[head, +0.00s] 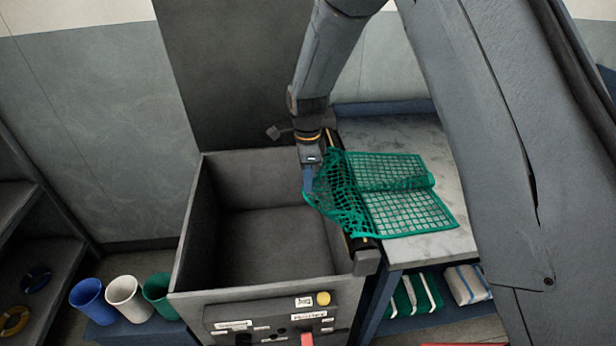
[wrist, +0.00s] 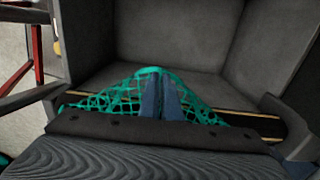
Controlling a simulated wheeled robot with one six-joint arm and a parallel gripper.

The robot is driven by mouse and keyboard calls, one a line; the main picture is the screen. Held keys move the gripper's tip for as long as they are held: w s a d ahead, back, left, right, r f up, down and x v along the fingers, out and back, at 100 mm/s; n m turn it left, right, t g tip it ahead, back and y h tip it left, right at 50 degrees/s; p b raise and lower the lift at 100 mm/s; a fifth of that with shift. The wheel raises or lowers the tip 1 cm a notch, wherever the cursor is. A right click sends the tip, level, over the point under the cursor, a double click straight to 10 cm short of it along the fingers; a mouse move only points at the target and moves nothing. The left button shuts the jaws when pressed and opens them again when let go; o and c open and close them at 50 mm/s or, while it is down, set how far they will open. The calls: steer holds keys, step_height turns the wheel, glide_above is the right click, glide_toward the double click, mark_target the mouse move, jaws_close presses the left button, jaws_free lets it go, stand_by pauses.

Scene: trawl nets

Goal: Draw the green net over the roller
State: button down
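The green net (head: 400,205) lies partly on the marble-topped table, with a fold across it. Its left part is bunched and drapes across the dark roller (head: 358,243) to the bin side. My gripper (head: 308,188) is just past the roller, above the bin's right edge, with its blue-grey fingers pointing down at the net's leading edge. In the wrist view the fingers (wrist: 160,100) are close together, and the net (wrist: 112,98) is gathered at their tips and spreads to both sides. The roller (wrist: 268,124) shows there as a dark bar, partly hidden by my wrist.
A grey open bin (head: 190,225) stands left of the table (head: 445,245) and looks empty. Its front has a panel (head: 285,318) with a yellow button and a red lever. Blue, white and green cups (head: 123,298) stand at lower left. Folded nets (head: 412,294) lie on a shelf below the table.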

step_height(320, 180, down, 5)
steer(key=shift+r+b, duration=0.1)
steer(key=shift+b, duration=0.85)
steer(key=c, duration=0.6)
jaws_free()
steer(key=shift+c, duration=0.2)
step_height(320, 180, up, 6)
steer(key=p, duration=0.3)
steer(key=shift+f, duration=0.25)
